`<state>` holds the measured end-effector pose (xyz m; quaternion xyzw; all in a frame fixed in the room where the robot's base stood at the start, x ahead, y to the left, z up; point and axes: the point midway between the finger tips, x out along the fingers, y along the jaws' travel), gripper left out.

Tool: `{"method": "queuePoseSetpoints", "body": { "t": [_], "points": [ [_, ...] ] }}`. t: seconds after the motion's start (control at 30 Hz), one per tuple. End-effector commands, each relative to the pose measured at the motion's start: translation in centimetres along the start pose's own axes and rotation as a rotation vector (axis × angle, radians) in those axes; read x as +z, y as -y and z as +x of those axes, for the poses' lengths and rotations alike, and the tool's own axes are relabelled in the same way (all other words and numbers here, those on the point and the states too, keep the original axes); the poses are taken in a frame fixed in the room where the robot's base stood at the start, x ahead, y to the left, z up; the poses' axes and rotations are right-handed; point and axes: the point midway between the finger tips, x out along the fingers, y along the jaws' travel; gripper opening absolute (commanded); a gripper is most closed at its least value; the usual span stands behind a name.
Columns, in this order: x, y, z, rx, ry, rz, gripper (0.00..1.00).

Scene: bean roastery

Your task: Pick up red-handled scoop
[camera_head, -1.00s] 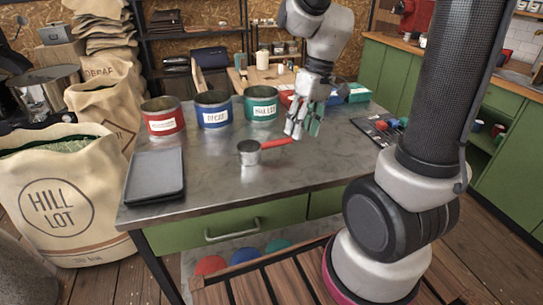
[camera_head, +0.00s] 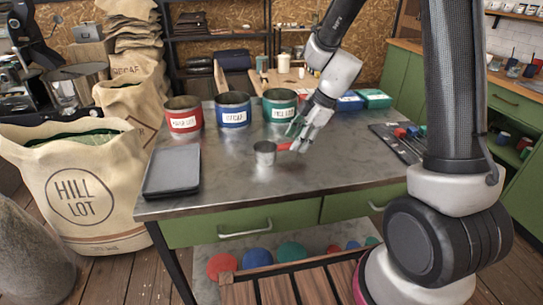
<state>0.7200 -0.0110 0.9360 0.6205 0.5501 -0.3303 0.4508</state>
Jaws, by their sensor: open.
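The red-handled scoop (camera_head: 265,153) has a small metal cup and stands on the grey metal table top. Its red handle points right, toward my gripper. My gripper (camera_head: 293,140) is open, with its fingertips at the handle, around or just above it. I cannot tell whether the fingers touch the handle. Part of the handle is hidden by the fingers.
Red (camera_head: 184,120), blue (camera_head: 233,112) and green (camera_head: 280,107) labelled tins stand behind the scoop. A dark tray (camera_head: 172,172) lies at the table's left. Small colored items lie on a dark mat (camera_head: 395,140) at right. The table front is clear.

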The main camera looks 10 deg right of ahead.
Motion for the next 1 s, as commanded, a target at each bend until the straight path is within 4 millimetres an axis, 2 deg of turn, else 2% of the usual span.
{"method": "queuePoseSetpoints", "body": {
  "t": [0.1, 0.2, 0.47, 0.7, 0.73, 1.0],
  "points": [
    [0.1, 0.1, 2.0, -0.004, 0.0, 0.002, 0.44],
    [0.1, 0.1, 3.1, -0.001, 0.0, 0.002, 0.44],
    [0.1, 0.0, 3.4, 0.0, 0.0, 0.001, 0.44],
    [0.1, 0.0, 3.4, 0.0, 0.0, 0.001, 0.02],
    [0.1, 0.0, 3.4, 0.0, 0.0, 0.002, 0.0],
    [0.1, 0.0, 3.3, 0.0, 0.0, 0.001, 0.0]
  ]
}}
